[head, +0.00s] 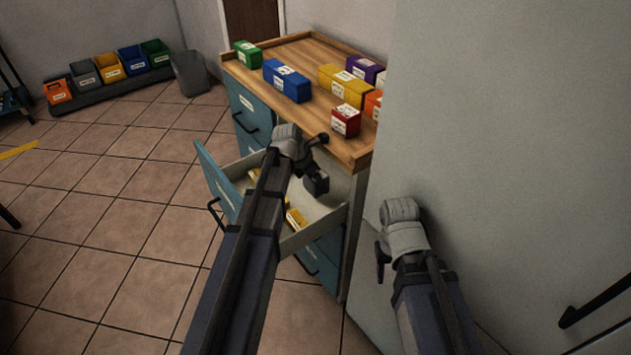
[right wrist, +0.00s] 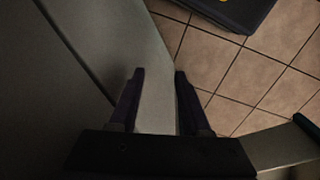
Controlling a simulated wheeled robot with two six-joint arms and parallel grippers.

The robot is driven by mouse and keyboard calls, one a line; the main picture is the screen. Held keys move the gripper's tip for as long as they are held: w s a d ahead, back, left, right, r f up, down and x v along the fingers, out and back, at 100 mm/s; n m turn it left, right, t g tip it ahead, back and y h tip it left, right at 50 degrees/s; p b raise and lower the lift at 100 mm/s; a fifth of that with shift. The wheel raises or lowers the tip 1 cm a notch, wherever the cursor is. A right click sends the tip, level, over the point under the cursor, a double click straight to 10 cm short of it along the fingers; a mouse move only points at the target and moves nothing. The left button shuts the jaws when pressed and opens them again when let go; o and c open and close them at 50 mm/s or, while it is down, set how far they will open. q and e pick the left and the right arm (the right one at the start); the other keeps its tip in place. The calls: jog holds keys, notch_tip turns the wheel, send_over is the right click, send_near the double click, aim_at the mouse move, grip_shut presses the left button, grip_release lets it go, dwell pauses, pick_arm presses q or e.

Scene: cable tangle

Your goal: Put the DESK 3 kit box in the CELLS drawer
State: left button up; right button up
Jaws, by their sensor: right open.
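Several labelled boxes stand on the wooden cabinet top (head: 318,105): green (head: 248,54), blue (head: 287,81), yellow (head: 344,86), purple (head: 364,68), orange (head: 373,105) and red (head: 345,121). Their labels are too small to read, so I cannot tell which is DESK 3. One drawer (head: 335,215) is pulled out, with yellow items (head: 296,219) inside; its name is unreadable. My left gripper (head: 319,163) is above this drawer, its jaw opening unclear. My right gripper (head: 381,262) is low beside the grey panel; the right wrist view shows its fingers apart and empty (right wrist: 160,75).
A tall grey panel (head: 500,120) stands close on the right. Colored bins (head: 110,69) line a low rack at the back left, beside a grey waste bin (head: 190,74). The tiled floor (head: 110,215) left of the cabinet is clear.

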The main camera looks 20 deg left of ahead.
pick_arm(q)
jog(key=shift+s+f, duration=0.3)
jog(key=shift+s, duration=0.05)
jog(key=o, duration=1.3)
jog(key=shift+o, duration=0.8)
jog(key=shift+s, duration=0.1)
jog(key=shift+r+p, duration=0.6)
jog(key=shift+p, duration=0.2)
jog(key=p+v, duration=1)
jog(key=v, duration=0.1)
jog(key=shift+w+r+p, duration=0.3)
jog(key=shift+r+p, duration=0.1)
jog(key=shift+r, duration=0.05)
jog(key=shift+a, duration=0.1)
